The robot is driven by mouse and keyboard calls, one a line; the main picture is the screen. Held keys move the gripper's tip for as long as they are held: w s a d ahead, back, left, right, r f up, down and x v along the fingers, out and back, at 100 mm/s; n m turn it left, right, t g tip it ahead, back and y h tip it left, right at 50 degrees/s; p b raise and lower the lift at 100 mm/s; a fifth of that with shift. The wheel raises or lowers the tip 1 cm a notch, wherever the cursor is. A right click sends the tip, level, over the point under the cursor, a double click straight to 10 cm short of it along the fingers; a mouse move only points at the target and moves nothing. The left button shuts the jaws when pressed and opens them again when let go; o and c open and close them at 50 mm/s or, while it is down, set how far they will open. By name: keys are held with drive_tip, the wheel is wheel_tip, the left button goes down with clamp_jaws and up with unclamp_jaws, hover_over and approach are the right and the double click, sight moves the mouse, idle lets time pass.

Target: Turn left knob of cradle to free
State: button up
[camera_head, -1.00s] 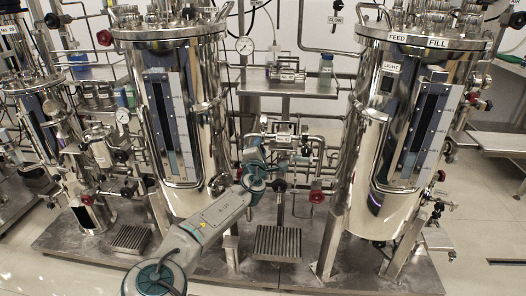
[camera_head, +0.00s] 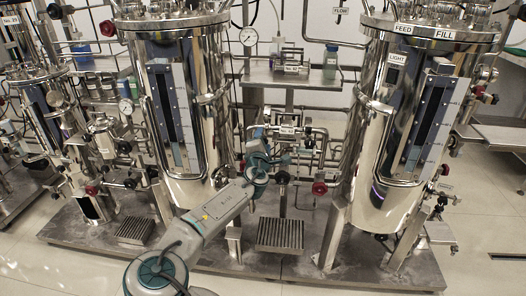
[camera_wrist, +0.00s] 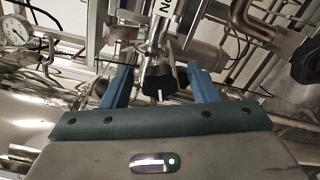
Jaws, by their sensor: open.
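A black knob (camera_wrist: 160,76) with a white line on its face shows in the wrist view, on a metal pipe fitting below a white label that starts "NO". My gripper (camera_wrist: 159,74) is open, with one blue finger on each side of the knob. I see space between each finger and the knob, and I cannot tell how deep the knob sits between them. In the head view my wrist (camera_head: 258,158) is at the piping between the two tall vessels, and the fingers are too small to make out. I cannot tell which part is the cradle.
Steel vessels stand left (camera_head: 207,130) and right (camera_head: 352,150) of my arm. Pipes and a red valve knob (camera_head: 319,188) are close by on the right. A shelf (camera_head: 310,77) with a bottle is above. A pressure gauge (camera_wrist: 17,32) shows at upper left in the wrist view.

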drive_tip(key=s+p, duration=0.1)
drive_tip(key=s, duration=1.2)
drive_tip(key=shift+s+a, duration=0.15)
drive_tip(key=shift+a, duration=0.1)
idle(1.4)
